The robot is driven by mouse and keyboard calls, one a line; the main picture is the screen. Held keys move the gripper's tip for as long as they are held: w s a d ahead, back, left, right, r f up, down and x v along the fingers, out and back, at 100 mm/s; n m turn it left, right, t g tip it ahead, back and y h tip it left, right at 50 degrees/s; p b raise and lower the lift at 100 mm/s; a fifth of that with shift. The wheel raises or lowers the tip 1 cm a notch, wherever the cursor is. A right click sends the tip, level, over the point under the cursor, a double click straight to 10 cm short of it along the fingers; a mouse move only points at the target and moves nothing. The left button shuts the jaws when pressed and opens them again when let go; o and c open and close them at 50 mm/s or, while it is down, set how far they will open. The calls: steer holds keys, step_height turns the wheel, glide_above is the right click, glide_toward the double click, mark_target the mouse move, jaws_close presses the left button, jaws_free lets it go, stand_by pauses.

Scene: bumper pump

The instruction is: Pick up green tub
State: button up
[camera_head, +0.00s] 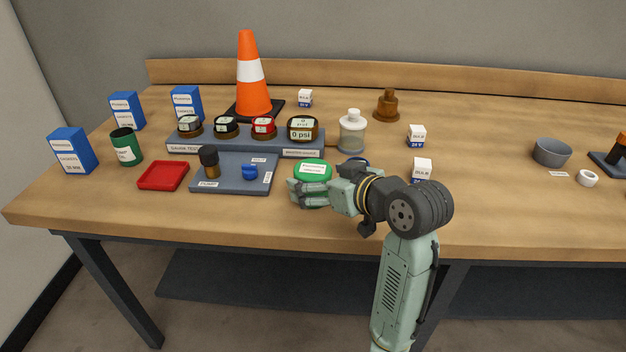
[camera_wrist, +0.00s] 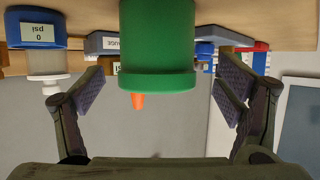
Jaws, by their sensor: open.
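A green tub (camera_head: 313,168) with a bright green, labelled lid stands near the table's front edge, partly hidden behind my gripper (camera_head: 312,190). In the wrist view, which is upside down, the green tub (camera_wrist: 158,35) is upright in the middle, its wider lid toward the bottom of the picture. My gripper (camera_wrist: 160,92) is open, with one finger pad on each side of the tub's line and visible gaps to both. I cannot tell how far the tub reaches between the pads. A second, darker green can (camera_head: 126,147) with a white label stands at the left.
A grey tray (camera_head: 228,186) with a dark-capped bottle and blue knob lies left of the tub. Behind it is a gauge rack (camera_head: 190,146). A clear bottle (camera_head: 352,135) and small bulb boxes (camera_head: 422,168) stand nearby. The table front right of my arm is clear.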

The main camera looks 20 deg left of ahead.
steer(key=x, duration=0.3)
steer(key=shift+w, duration=0.15)
steer(key=shift+c, duration=0.2)
steer(key=c, duration=1.5)
steer(key=shift+c, duration=0.4)
steer(key=shift+r, duration=0.15)
